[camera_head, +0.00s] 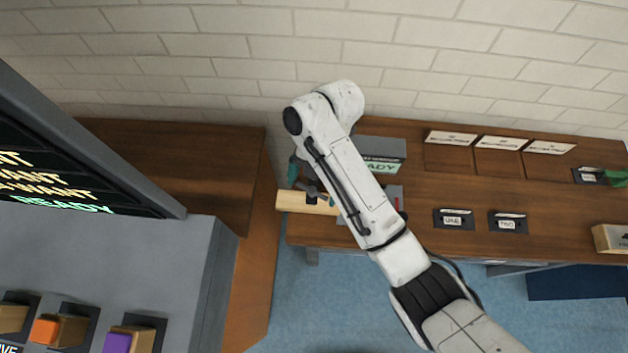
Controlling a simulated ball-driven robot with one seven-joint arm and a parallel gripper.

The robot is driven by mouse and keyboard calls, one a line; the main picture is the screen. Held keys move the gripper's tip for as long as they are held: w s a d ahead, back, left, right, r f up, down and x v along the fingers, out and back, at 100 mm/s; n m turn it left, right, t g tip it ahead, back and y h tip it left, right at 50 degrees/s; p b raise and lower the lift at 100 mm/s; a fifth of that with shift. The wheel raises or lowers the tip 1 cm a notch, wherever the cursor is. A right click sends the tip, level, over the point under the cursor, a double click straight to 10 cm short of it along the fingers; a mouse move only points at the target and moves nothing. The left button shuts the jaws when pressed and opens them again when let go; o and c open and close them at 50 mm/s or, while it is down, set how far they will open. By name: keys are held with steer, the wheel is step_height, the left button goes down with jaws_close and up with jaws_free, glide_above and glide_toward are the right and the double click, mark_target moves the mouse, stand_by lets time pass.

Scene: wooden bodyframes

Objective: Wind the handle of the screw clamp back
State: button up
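A teal part (293,171), which looks like part of the screw clamp, stands at the left end of the brown workbench. A small dark part (311,187) is beside it, above a pale wooden piece (296,202) that juts past the bench's left edge. I cannot tell whether the dark part belongs to the clamp or to my gripper. My white arm reaches across the bench from the lower right and covers much of this spot. The clamp's handle and my gripper's fingers cannot be made out, nor whether they touch.
A grey box with a green READY display (383,167) stands behind my arm. Labelled black holders (453,219) and white-topped panels (498,143) are on the bench (530,190). A grey console (190,270) with colored blocks fills the left front. Blue floor shows between.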

mark_target(314, 188)
steer(key=shift+r, duration=0.1)
steer(key=shift+v, duration=1)
steer(key=shift+w+d+r, duration=0.25)
steer(key=shift+w+r, duration=0.05)
steer(key=shift+r, duration=0.15)
steer(key=v, duration=0.7)
steer(key=shift+r, duration=0.3)
steer(key=shift+a, duration=0.1)
